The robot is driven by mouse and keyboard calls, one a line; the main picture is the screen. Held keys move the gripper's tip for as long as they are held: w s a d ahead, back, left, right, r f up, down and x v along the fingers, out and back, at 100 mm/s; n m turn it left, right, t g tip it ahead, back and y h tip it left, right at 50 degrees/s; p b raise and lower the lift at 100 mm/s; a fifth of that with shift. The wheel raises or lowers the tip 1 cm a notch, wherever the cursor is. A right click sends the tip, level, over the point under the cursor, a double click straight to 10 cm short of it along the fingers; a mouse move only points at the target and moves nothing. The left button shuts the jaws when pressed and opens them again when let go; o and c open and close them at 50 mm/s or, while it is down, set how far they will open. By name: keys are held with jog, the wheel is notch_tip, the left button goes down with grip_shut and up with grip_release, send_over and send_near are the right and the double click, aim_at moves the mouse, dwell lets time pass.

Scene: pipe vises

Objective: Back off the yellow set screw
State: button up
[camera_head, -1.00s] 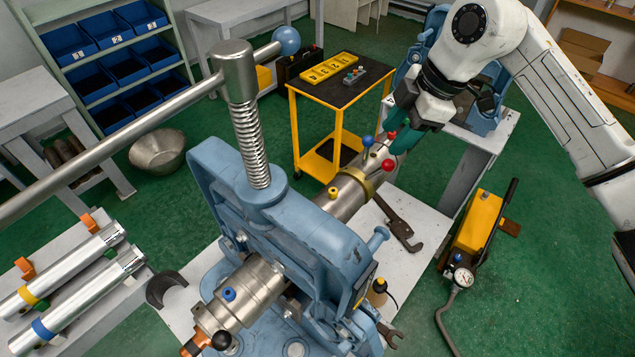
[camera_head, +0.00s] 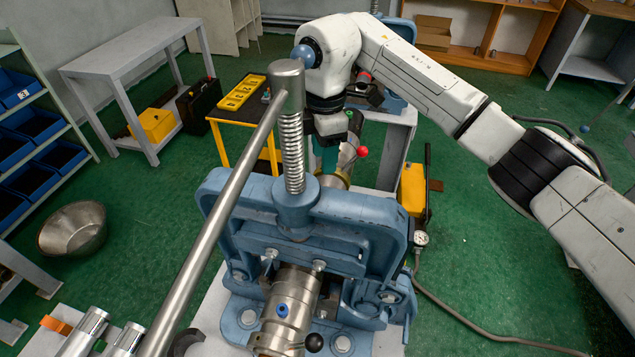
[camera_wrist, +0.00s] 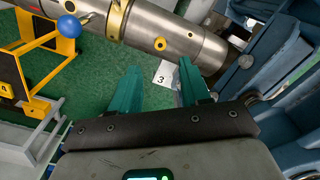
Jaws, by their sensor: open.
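The yellow set screw (camera_wrist: 160,44) is a small round head on the side of the silver pipe (camera_wrist: 188,42) in the wrist view. In the head view I cannot see it, as the vise and my arm cover that stretch. My gripper (camera_wrist: 160,68) has two green fingers spread apart with nothing between them. In the wrist image the screw lies just beyond the gap between the fingertips, apart from both. In the head view my gripper (camera_head: 326,158) is behind the blue vise frame (camera_head: 350,207), by the pipe's brass collar (camera_head: 333,181), partly hidden.
A blue ball knob (camera_wrist: 68,26) and brass band (camera_wrist: 117,18) sit left of the screw. A red knob (camera_head: 362,152) stands beside my gripper. The vise's long bar (camera_head: 215,225) crosses the foreground. A blue set screw (camera_head: 282,310) is on the near pipe end.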

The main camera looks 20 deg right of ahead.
notch_tip(320, 180, down, 9)
jog(key=shift+r+p, duration=0.1)
jog(key=shift+p, duration=0.65)
grip_shut()
